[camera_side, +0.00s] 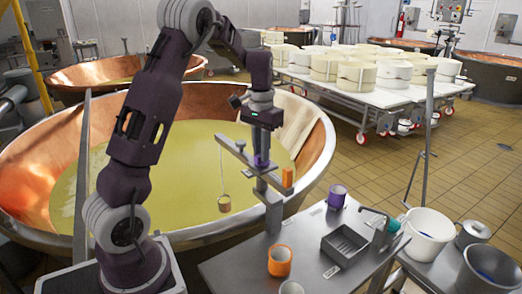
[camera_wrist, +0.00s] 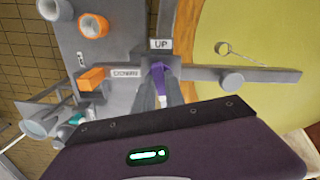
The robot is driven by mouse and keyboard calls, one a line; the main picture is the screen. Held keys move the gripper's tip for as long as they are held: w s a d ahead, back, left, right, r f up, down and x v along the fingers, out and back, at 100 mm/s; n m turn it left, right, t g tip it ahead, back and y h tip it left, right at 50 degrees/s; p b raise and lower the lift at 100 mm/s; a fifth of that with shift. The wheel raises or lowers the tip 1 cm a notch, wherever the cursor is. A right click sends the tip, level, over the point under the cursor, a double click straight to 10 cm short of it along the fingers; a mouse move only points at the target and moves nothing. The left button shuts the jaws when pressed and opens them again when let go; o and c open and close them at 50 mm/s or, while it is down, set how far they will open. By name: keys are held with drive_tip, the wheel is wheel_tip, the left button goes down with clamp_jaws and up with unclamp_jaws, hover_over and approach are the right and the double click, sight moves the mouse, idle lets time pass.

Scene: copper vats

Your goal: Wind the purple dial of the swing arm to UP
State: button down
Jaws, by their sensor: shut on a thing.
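The grey swing arm (camera_side: 236,157) stands on a post at the vat's rim; its beam (camera_wrist: 268,74) crosses the wrist view. Its purple dial (camera_wrist: 158,75) sits between my fingertips, and a bit of it shows in the side view (camera_side: 262,161). My gripper (camera_wrist: 160,90) points down and is shut on the dial. The UP label (camera_wrist: 160,44) lies just beyond the dial's far end, and the DOWN label (camera_wrist: 125,73) is to its left. The dial's visible end points roughly toward UP; the fingers hide part of it. A small bucket (camera_side: 224,204) hangs from the beam over the yellow liquid.
An orange block (camera_side: 287,177) is by the swing arm's post. The grey table holds an orange cup (camera_side: 280,262), a purple cup (camera_side: 337,197) and a dark tray (camera_side: 344,246). The copper vat (camera_side: 305,160) lies behind. A white bucket (camera_side: 428,232) stands at right.

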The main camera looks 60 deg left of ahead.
drive_tip(key=n, duration=0.4)
drive_tip(key=shift+w+d+n, duration=0.1)
drive_tip(key=shift+n, duration=0.2)
drive_tip(key=n, duration=0.3)
drive_tip(key=shift+n, duration=0.4)
drive_tip(key=n, duration=0.4)
drive_tip(key=shift+w, duration=0.1)
drive_tip(key=n, duration=0.8)
drive_tip(key=shift+w+n, duration=0.1)
drive_tip(key=shift+n, duration=0.2)
drive_tip(key=n, duration=0.3)
drive_tip(key=shift+n, duration=0.4)
drive_tip(key=n, duration=0.4)
drive_tip(key=shift+w, duration=0.1)
drive_tip(key=shift+a+n, duration=0.2)
drive_tip(key=shift+n, duration=1.9)
